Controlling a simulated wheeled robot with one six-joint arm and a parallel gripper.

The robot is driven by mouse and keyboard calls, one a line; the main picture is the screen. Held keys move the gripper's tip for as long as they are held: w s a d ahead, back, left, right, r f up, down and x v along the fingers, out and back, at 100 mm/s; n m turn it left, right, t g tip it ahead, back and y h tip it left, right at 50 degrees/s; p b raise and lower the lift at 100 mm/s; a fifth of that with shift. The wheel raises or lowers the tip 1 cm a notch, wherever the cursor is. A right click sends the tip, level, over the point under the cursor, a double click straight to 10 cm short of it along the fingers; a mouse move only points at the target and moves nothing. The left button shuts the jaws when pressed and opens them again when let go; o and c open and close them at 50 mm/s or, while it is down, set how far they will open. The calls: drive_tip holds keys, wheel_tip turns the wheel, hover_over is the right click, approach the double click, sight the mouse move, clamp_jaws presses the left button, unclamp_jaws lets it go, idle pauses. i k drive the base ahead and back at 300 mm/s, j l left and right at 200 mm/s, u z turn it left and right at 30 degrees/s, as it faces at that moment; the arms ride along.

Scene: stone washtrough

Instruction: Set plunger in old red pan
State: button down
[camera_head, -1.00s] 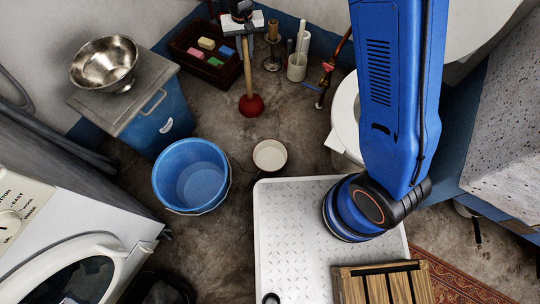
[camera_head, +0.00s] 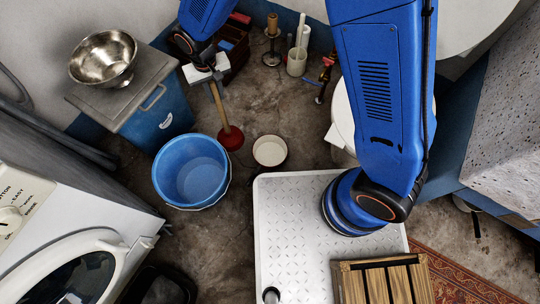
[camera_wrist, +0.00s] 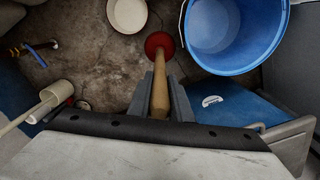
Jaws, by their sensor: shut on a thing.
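The plunger has a wooden handle (camera_head: 220,108) and a dark red cup (camera_head: 231,138). My gripper (camera_head: 211,84) is shut on the upper handle, which also shows between the fingers in the wrist view (camera_wrist: 159,90). The plunger tilts in the head view, cup down and to the right. Whether the cup clears the floor is hard to tell. The old red pan (camera_head: 269,152), with a pale inside and reddish outer side, sits on the floor just right of the cup. It looks empty. In the wrist view the pan (camera_wrist: 127,14) is left of the cup, apart from it.
A blue bucket (camera_head: 191,172) stands left of the pan, close to the cup. A candlestick (camera_head: 271,45) and a white brush holder (camera_head: 296,62) stand behind. A blue bin (camera_head: 160,115) is left.

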sight(270, 155)
drive_tip(key=k+j+z, duration=0.25)
drive_tip(key=j+z, duration=0.25)
drive_tip(key=k+j+z, duration=0.2)
drive_tip(key=z, duration=0.3)
drive_tip(key=k+l, duration=0.05)
drive_tip(key=k, duration=0.05)
